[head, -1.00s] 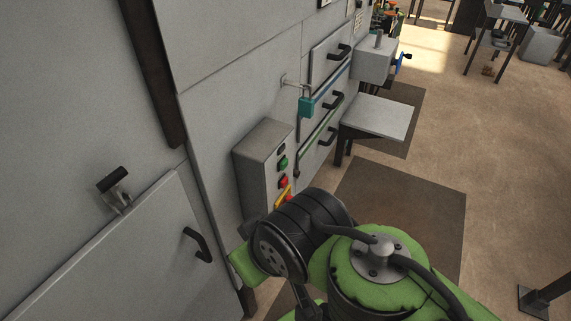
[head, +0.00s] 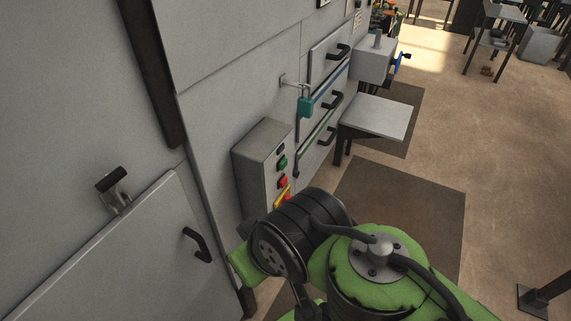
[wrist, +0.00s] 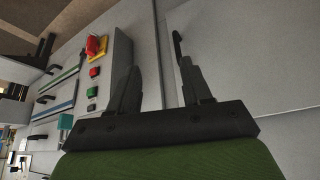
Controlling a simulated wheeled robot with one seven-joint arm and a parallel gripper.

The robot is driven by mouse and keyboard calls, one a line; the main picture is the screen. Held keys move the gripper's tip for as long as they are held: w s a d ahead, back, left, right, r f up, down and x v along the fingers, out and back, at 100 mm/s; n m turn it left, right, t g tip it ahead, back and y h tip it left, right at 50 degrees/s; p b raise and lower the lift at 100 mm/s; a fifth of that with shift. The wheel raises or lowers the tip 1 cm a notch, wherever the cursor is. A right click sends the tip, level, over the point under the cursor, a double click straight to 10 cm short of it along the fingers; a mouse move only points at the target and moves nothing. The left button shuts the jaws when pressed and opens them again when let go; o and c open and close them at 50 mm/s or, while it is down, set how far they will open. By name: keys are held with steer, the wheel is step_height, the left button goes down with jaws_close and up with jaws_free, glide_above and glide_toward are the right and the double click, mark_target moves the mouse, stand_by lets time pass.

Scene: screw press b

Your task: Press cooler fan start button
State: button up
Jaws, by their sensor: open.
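A grey control box (head: 262,160) is fixed to the machine's grey front. It carries a green button (head: 283,162), which looks like a start button, though no label is readable. A red button (head: 283,182) sits below it. In the wrist view the same box appears turned, with the green button (wrist: 92,91) left of my gripper (wrist: 159,66). My gripper is open and empty, its two black fingers apart and pointing toward the grey panels. The near finger overlaps the box's side in the picture; I cannot tell if they touch. In the head view my arm hides the gripper.
A red emergency stop on a yellow plate (wrist: 97,47) sits at the box's end. A grey door with a black handle (head: 197,244) is to the left. A teal padlock (head: 306,106) and drawers lie beyond.

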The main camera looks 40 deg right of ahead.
jaws_close()
stand_by(1.7)
